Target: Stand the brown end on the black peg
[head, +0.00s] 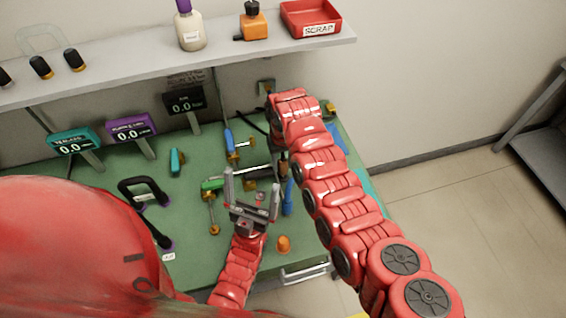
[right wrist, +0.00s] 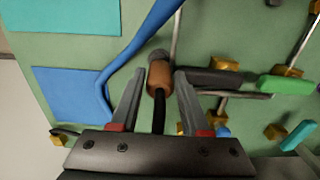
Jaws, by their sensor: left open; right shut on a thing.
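The brown end (right wrist: 159,78) is a short brown cylinder with a grey cap and a thin black stem, lying between the fingertips of my right gripper (right wrist: 159,88) in the right wrist view. My right gripper is shut on this piece. In the head view the brown end (head: 283,166) shows as a small dark brown bit beside my right arm, which hides the right gripper. My left gripper (head: 252,196) is open and empty, fingers pointing to the back over the bench. I cannot tell for sure which part is the black peg.
The green bench (head: 190,235) holds several small tools and gold-coloured blocks. A blue strip (right wrist: 150,40), a blue pad (right wrist: 75,95) and a black bar (right wrist: 212,78) lie close around the right gripper. An orange knob-like piece (head: 283,243) sits near the front edge. A shelf (head: 120,72) runs above.

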